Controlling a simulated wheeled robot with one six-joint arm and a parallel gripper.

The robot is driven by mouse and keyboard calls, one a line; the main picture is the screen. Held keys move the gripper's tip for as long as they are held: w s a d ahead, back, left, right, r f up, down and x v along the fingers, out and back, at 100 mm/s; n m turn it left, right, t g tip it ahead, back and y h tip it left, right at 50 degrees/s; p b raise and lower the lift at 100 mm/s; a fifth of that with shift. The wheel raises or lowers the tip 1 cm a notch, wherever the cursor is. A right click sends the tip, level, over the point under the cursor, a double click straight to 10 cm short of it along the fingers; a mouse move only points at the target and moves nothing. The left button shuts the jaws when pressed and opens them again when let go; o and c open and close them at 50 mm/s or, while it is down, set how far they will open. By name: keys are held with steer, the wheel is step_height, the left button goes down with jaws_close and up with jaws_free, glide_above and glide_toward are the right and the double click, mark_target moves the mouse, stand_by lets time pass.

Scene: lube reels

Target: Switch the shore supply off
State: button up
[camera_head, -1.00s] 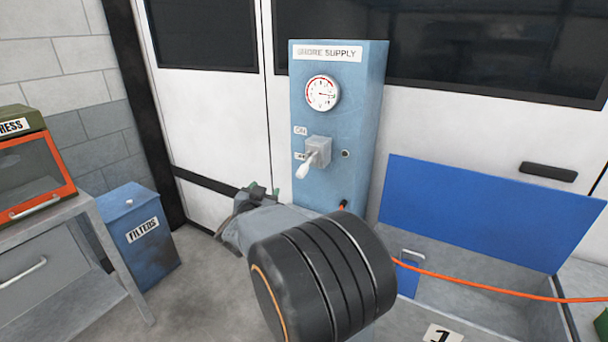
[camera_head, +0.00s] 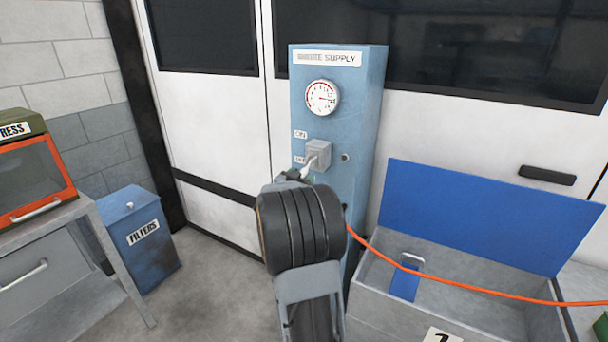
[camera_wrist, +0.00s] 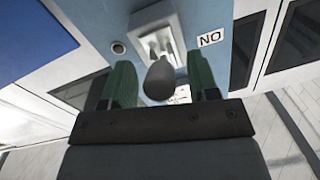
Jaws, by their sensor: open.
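The shore supply cabinet (camera_head: 363,120) is a tall blue box with a round gauge (camera_head: 322,97) and a grey switch box (camera_head: 318,152). A pale lever (camera_head: 308,168) sticks out of the switch box, slanting down toward the camera. An ON label (camera_head: 300,134) is above a second label that I cannot read. My gripper (camera_head: 303,178) is at the lever, partly hidden behind my wrist. In the wrist view, my open gripper (camera_wrist: 163,75) has green fingers on either side of the lever's rounded knob (camera_wrist: 160,80), with gaps visible beside it.
An orange cable (camera_head: 440,276) runs right from the cabinet, past an open grey bin (camera_head: 376,292) with a blue lid (camera_head: 480,215). A blue filters bin (camera_head: 142,245) and a grey bench (camera_head: 60,228) stand left. Open floor lies between the filters bin and cabinet.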

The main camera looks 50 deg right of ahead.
steer(key=shift+x, duration=0.85)
steer(key=shift+c, duration=0.3)
jaws_close()
